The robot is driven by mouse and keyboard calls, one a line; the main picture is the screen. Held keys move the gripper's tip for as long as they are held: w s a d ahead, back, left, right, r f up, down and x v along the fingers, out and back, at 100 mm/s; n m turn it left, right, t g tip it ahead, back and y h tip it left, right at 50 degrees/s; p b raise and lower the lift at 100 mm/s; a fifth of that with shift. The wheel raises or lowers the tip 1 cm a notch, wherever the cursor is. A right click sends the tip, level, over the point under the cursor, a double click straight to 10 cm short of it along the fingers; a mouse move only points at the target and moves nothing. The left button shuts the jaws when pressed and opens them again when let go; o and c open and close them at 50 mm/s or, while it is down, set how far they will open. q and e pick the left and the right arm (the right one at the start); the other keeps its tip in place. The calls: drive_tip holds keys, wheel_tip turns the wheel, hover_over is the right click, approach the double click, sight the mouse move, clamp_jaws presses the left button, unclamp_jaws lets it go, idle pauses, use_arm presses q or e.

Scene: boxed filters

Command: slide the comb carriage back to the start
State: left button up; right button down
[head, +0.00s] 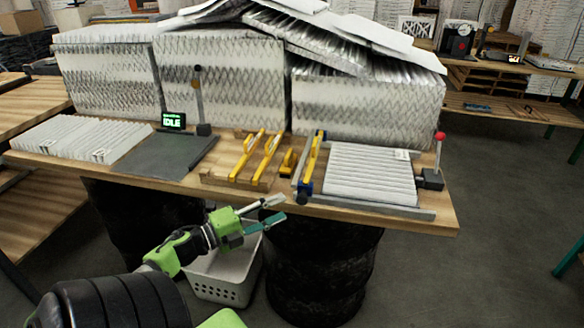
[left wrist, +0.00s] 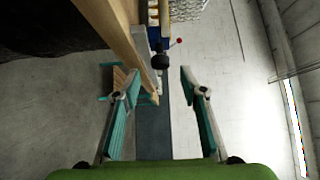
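The comb carriage (head: 311,163) is a narrow yellow bar with blue ends, standing at the left side of a white pleated filter (head: 370,175) on the right half of the table. A dark knob (head: 303,196) sits at its near end, by the table's front edge. The knob also shows in the left wrist view (left wrist: 160,61), beyond my fingertips and roughly between them. My left gripper (head: 284,207) is open and empty, just off the front edge, below and left of the knob. It touches nothing that I can see. My right gripper is out of view.
Stacked filters fill the back. A white basket (head: 222,275) and a black drum (head: 320,265) stand below.

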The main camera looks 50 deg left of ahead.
use_arm(q)
drive_tip(key=shift+s+a, duration=0.2)
drive_tip(key=shift+s, duration=0.85)
drive_tip(key=shift+s+a, duration=0.2)
drive_tip(key=shift+s, duration=0.85)
